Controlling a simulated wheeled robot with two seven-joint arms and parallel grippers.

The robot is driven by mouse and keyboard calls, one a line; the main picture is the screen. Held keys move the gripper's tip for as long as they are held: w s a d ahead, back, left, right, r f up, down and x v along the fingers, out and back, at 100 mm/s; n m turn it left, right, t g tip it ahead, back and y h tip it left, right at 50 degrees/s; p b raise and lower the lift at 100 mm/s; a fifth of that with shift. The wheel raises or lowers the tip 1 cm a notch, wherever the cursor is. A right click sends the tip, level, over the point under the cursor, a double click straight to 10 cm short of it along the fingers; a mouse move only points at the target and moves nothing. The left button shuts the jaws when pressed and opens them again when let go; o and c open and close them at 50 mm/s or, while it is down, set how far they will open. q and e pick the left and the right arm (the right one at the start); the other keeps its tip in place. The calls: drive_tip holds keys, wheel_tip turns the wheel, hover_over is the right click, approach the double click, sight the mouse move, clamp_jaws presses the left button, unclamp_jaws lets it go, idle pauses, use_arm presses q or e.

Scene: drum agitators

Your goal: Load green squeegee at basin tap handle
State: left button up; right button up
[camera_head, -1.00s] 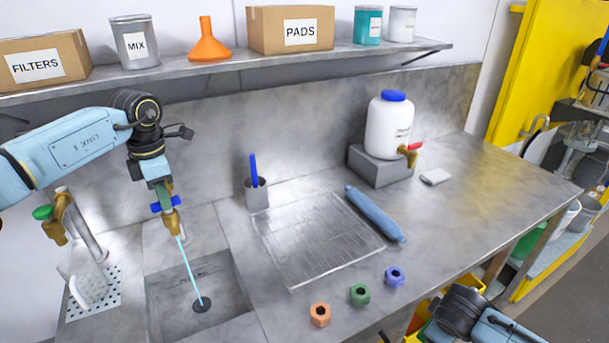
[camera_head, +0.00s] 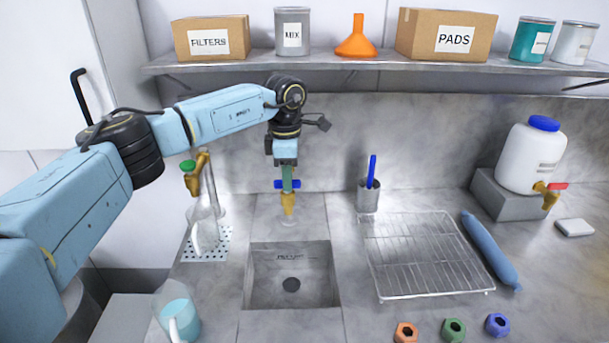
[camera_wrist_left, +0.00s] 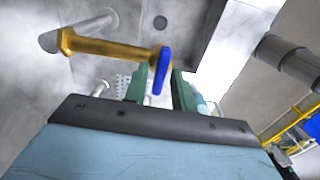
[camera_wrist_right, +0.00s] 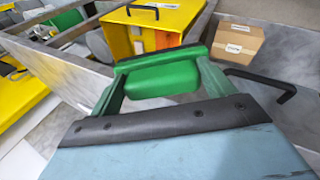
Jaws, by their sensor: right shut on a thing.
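The basin tap (camera_head: 287,203) is brass with a blue handle (camera_head: 281,184) and stands behind the sink basin (camera_head: 265,290). My left gripper (camera_head: 287,172) points down at this tap. In the left wrist view its two green fingers (camera_wrist_left: 162,88) stand apart on either side of the blue handle (camera_wrist_left: 164,64). No water stream shows below the spout. In the right wrist view my right gripper (camera_wrist_right: 158,70) is shut on a green squeegee (camera_wrist_right: 160,82) with a black edge. Neither the right gripper nor the squeegee shows in the head view.
A clear jug (camera_head: 205,238) stands under a green-handled tap (camera_head: 190,166). Another jug (camera_head: 178,318) holding pale blue liquid is at the front left. A wire rack (camera_head: 425,258), a blue roll (camera_head: 490,250) and several nuts (camera_head: 453,329) lie to the right. A shelf (camera_head: 370,66) runs above.

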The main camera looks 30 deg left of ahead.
use_arm(q)
drive_tip(key=shift+o, duration=0.5)
use_arm(e)
drive_tip(key=shift+f+b, duration=0.75)
use_arm(q)
wheel_tip(320, 180, up, 12)
drive_tip(key=shift+s+f, duration=0.1)
use_arm(e)
drive_tip(key=shift+s, duration=0.1)
